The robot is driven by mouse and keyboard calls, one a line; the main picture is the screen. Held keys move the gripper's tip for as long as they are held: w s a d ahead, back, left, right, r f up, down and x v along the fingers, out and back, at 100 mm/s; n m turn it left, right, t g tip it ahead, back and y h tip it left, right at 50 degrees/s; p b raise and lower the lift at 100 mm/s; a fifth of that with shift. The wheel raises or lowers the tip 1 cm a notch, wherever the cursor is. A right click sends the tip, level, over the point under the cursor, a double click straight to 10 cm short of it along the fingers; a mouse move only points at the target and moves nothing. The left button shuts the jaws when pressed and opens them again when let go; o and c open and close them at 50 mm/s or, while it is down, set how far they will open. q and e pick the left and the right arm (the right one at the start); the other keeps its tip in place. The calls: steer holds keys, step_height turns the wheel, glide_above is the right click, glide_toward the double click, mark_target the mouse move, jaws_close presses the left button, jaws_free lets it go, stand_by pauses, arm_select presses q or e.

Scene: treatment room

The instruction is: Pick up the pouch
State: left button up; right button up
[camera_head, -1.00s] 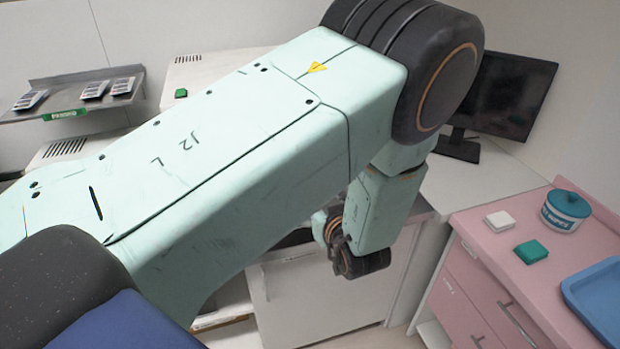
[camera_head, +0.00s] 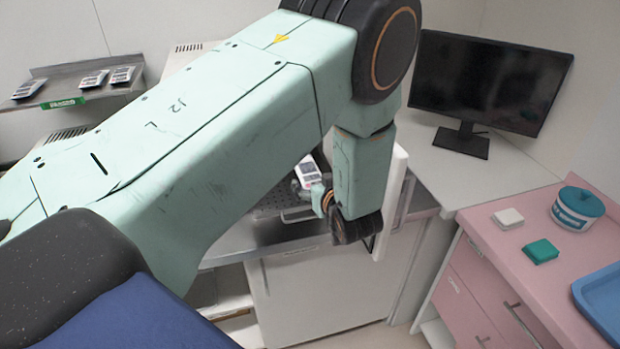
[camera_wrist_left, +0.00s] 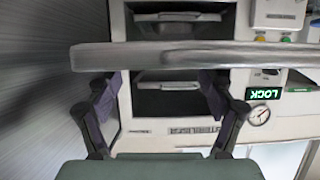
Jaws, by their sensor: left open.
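A white pouch with a dark label (camera_head: 307,171) shows just above and behind my left wrist in the head view, by a dark perforated tray. My left gripper is open. Its two dark fingers stand apart in the left wrist view (camera_wrist_left: 162,95), with nothing clearly held between them. In the head view the gripper is mostly hidden behind my own arm, so I cannot tell whether it touches the pouch. I cannot make out the pouch in the wrist view. My right gripper is not in view.
Three similar packs lie on a wall shelf (camera_head: 60,92). A monitor (camera_head: 490,85) stands on a white counter. A pink cabinet (camera_head: 480,225) holds a tub (camera_head: 577,208) and blue tray (camera_head: 606,298). In the wrist view, a grey bar (camera_wrist_left: 190,56) crosses before a steriliser (camera_wrist_left: 135,125).

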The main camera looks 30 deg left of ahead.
mark_target(313, 180)
arm_select(q)
steer(key=shift+b+x, duration=0.35)
steer(key=shift+x, duration=1.15)
steer(key=shift+s+d, duration=0.2)
steer(key=shift+s, duration=0.05)
steer(key=shift+c, duration=0.2)
steer(key=shift+s+d+r, duration=0.1)
steer(key=shift+d, duration=0.1)
steer(key=c, duration=0.3)
steer(key=shift+w+a, duration=0.2)
steer(key=shift+a, duration=0.05)
steer(key=c, duration=0.6)
steer(key=shift+c, duration=0.7)
steer(key=shift+s+d, duration=0.15)
steer(key=shift+d, duration=0.05)
